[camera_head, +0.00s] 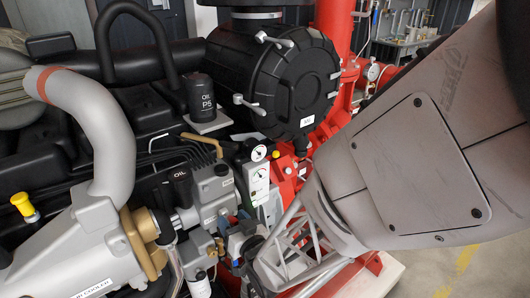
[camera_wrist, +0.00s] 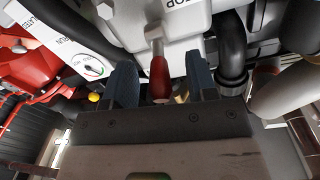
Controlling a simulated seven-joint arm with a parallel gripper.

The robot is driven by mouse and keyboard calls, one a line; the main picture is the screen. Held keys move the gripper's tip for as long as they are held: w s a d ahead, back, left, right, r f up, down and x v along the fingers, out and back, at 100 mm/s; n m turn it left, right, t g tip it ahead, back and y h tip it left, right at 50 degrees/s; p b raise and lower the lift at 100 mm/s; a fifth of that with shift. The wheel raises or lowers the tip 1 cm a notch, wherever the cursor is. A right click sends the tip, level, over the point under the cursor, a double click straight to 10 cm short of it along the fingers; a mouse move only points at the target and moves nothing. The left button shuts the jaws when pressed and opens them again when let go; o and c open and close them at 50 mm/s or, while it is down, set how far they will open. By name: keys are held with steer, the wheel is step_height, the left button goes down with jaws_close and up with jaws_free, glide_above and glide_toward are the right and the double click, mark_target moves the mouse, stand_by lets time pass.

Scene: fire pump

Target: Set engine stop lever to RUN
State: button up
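The engine stop lever (camera_wrist: 159,79) has a red grip on a pale metal stem. In the wrist view it hangs from a grey housing (camera_wrist: 190,22) marked with lettering ending in "TOP". My gripper (camera_wrist: 162,82) is open, with one blue-grey finger on each side of the red grip. Gaps show between the grip and both fingers. The lower end of the grip is close to the gripper's dark body; I cannot tell if they touch. In the head view my arm comes in from the right, and the lever cannot be made out there.
A white panel (camera_wrist: 82,50) with a dial and the word "RUN" is left of the lever in the wrist view. A black hose (camera_wrist: 231,55) runs close to the right finger. The head view shows a grey pipe (camera_head: 95,125) and a black round housing (camera_head: 285,80) around the work area.

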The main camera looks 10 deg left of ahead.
mark_target(228, 215)
jaws_close()
steer(key=shift+r+g, duration=0.2)
steer(key=shift+g, duration=0.1)
steer(key=shift+w+a+r+g+h, duration=0.15)
steer(key=shift+r+g+h, duration=0.2)
steer(key=shift+g+h, duration=0.3)
steer(key=shift+w+a+r+g+h, duration=0.15)
steer(key=shift+r+g+h, duration=0.2)
steer(key=shift+g+h, duration=0.25)
steer(key=shift+w+a+r+g+h, duration=0.15)
steer(key=shift+r+g+h, duration=0.1)
steer(key=shift+g+h, duration=0.25)
steer(key=shift+w+a+r+g+h, duration=0.1)
steer(key=shift+a+r+g+h, duration=0.1)
steer(key=shift+g+h, duration=0.25)
steer(key=shift+w+a+r+g+h, duration=0.3)
steer(key=shift+w+r+g+h, duration=0.1)
steer(key=shift+g+h, duration=0.4)
steer(key=shift+o, duration=0.6)
jaws_free()
steer(key=shift+s+d, duration=0.1)
steer(key=shift+v, duration=2.2)
